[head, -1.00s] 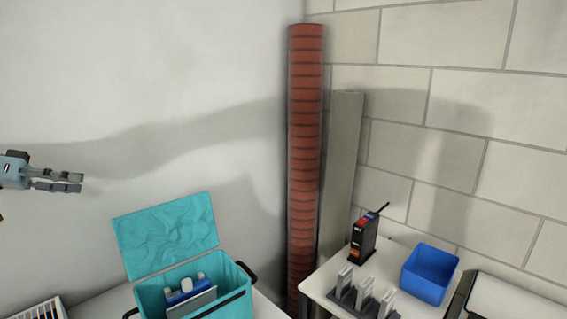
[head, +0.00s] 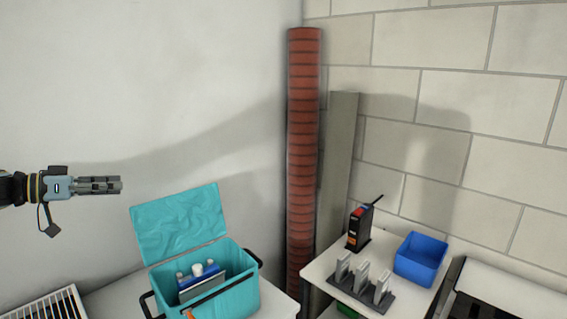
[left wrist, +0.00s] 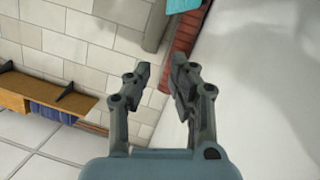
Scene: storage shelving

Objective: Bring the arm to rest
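My left gripper (head: 120,185) reaches in from the left in the head view, in the air in front of the white wall and above the left of the teal box. In the left wrist view the two fingers of the left gripper (left wrist: 160,75) stand apart with an empty gap between them, so it is open and holds nothing. My right gripper is in neither view.
An open teal box (head: 232,300) with its lid raised stands below right of the gripper. A white table (head: 325,265) at right bears a blue bin (head: 420,260), a dark device (head: 358,228) and a rack. A red column (head: 303,150) fills the corner.

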